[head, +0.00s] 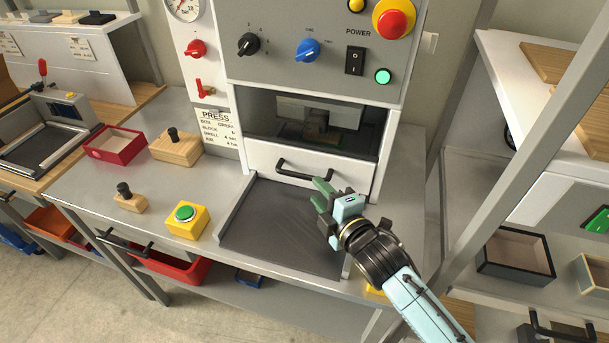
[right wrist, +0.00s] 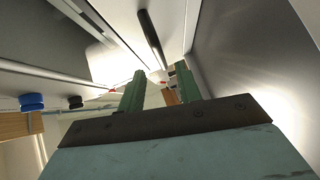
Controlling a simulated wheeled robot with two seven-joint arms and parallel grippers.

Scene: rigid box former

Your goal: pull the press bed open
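The press bed's white front panel (head: 262,163) closes the lower front of the press, below a dark opening. A black bar handle (head: 311,172) is fixed across it; it also shows in the right wrist view (right wrist: 152,38), ahead of my fingertips. My right gripper (head: 319,193) has green fingers spread apart with nothing held between them. It is just in front of and below the handle's right part, over the dark plate; I cannot tell whether it touches the handle. My left gripper is not in view.
A dark plate (head: 270,225) with a raised left edge lies before the press. A yellow green-button box (head: 187,219), wooden blocks (head: 175,147) and a red tray (head: 114,145) stand left. A grey post (head: 500,150) and shelving rise right.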

